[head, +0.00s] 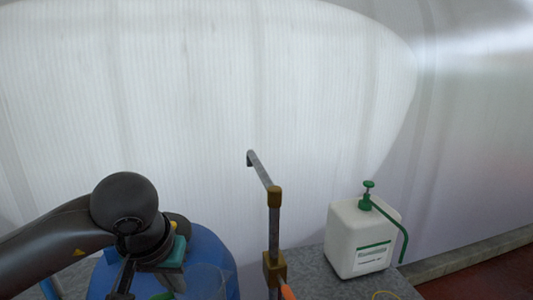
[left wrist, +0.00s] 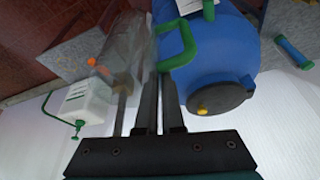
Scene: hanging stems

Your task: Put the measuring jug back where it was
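A clear, see-through jug (left wrist: 122,65), which I take to be the measuring jug, shows in the left wrist view. Its green handle (left wrist: 188,42) overlaps a blue drum behind. The fingers of my left gripper (left wrist: 158,78) are close together with the end of the handle at their tips, and look shut on it. In the head view my left gripper (head: 122,285) reaches down over the blue drum (head: 212,262). My right gripper is in neither view.
A white pump canister (head: 356,240) with a green spout stands on the grey bench (head: 312,262). A metal pipe with brass fittings (head: 274,225) rises between drum and canister. A blue cylinder with green ends (left wrist: 294,52) lies on the grey surface in the left wrist view.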

